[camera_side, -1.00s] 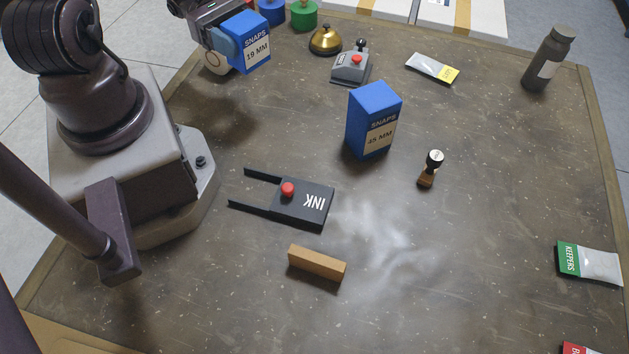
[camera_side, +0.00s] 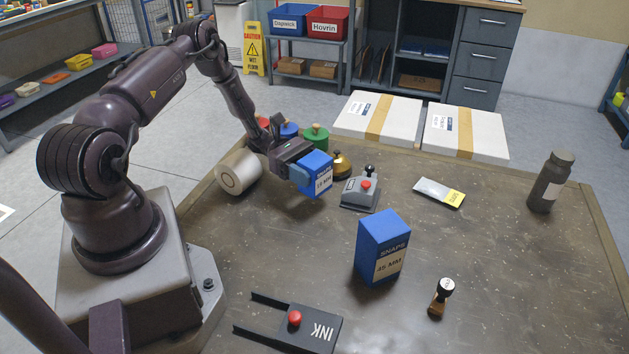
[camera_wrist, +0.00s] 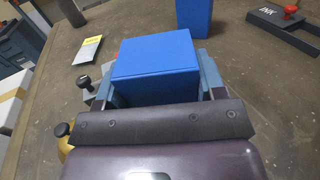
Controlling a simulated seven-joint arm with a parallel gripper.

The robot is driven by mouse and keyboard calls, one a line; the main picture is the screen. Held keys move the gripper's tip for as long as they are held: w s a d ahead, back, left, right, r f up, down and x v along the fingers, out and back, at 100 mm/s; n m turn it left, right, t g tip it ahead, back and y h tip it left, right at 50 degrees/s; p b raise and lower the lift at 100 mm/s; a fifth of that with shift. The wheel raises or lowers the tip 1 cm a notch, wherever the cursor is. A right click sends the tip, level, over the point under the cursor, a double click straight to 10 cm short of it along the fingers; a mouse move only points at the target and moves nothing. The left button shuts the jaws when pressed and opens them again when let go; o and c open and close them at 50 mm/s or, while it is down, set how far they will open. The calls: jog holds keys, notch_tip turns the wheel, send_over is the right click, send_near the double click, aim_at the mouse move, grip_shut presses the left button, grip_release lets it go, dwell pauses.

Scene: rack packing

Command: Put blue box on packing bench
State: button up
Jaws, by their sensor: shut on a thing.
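A small blue box (camera_side: 316,173) with a white label reading SNAPS is held between the fingers of my gripper (camera_side: 303,174) over the far left part of the packing bench (camera_side: 300,245). Whether its underside touches the bench cannot be told. In the wrist view the blue box (camera_wrist: 155,65) fills the space between the fingers, with its top towards the camera. A taller blue box (camera_side: 382,245), marked SNAPS 45 MM, stands upright on the bench, apart from my gripper. It also shows in part in the wrist view (camera_wrist: 193,15).
The brass bell (camera_side: 341,165) and a grey device with a red button (camera_side: 360,192) are close to the held box. A pale roll (camera_side: 238,172) lies left. The INK holder (camera_side: 308,329), stamp (camera_side: 440,297), SNIPS-like packet (camera_side: 440,192) and dark bottle (camera_side: 551,182) stand apart.

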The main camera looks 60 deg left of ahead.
aim_at(314, 182)
jog(key=shift+w+f, duration=0.25)
jog(key=shift+f, duration=1.5)
jog(key=shift+f, duration=0.1)
jog(key=o, duration=1.1)
